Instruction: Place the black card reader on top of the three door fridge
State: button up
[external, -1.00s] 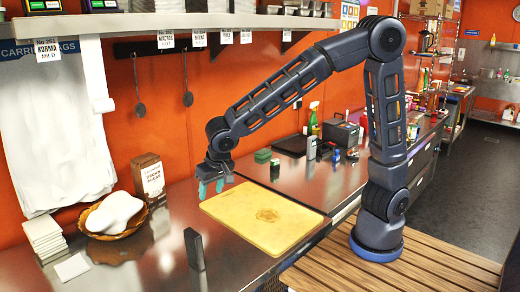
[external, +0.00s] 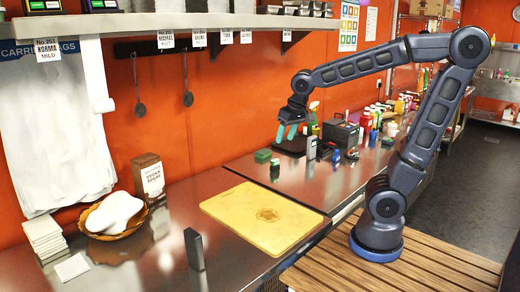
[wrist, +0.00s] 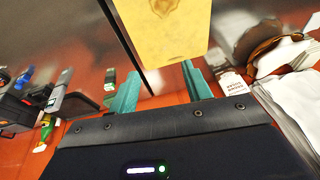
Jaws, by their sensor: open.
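A black upright slab (external: 194,249), which looks like the card reader, stands on the near steel worktop (external: 150,262) in the external view. The fridge doors are hidden, so I cannot tell which steel top is the three door fridge. My gripper (external: 287,132) is open and empty, with teal fingers, raised over the back worktop beyond the cutting board. In the wrist view my gripper (wrist: 160,82) has nothing between its fingers.
A yellow cutting board (external: 262,216) lies near the worktop seam. A green block (external: 263,155), a dark box (external: 341,133) and several bottles crowd the back. A brown carton (external: 149,176) and a basket (external: 86,228) stand at left. A shelf (external: 200,22) overhangs the wall side.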

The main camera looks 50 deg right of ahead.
jog(key=s+d+t, duration=0.1)
jog(key=s+d, duration=1)
jog(key=s, duration=0.1)
jog(key=shift+d+h, duration=0.25)
jog(key=shift+h, duration=0.15)
